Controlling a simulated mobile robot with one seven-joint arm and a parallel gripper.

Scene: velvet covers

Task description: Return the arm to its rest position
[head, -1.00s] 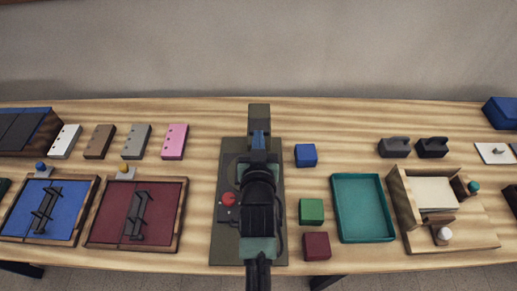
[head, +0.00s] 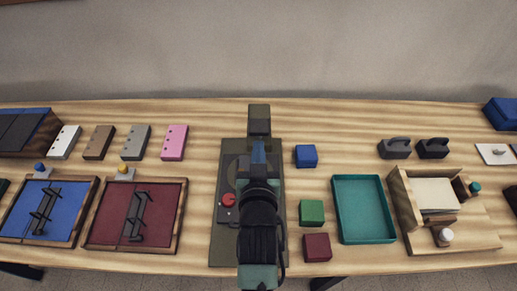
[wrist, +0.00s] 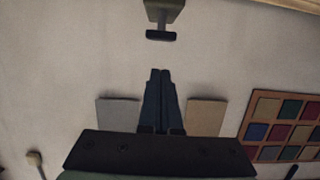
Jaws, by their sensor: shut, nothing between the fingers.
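My arm reaches up the middle of the head view, over a dark olive board (head: 228,245) on the table. My gripper (head: 259,148) is at its far end, above the board's upper part, seen from behind. In the wrist view, the two dark blue fingers of my gripper (wrist: 160,72) lie together with nothing between them. They point at a plain grey surface and touch nothing that I can see.
A red knob (head: 228,199) is left of my arm and a dark post (head: 259,118) stands beyond my gripper. Blue (head: 306,155), green (head: 312,212) and maroon (head: 317,247) blocks and a teal tray (head: 363,208) lie to the right. Framed blue and maroon panels lie left.

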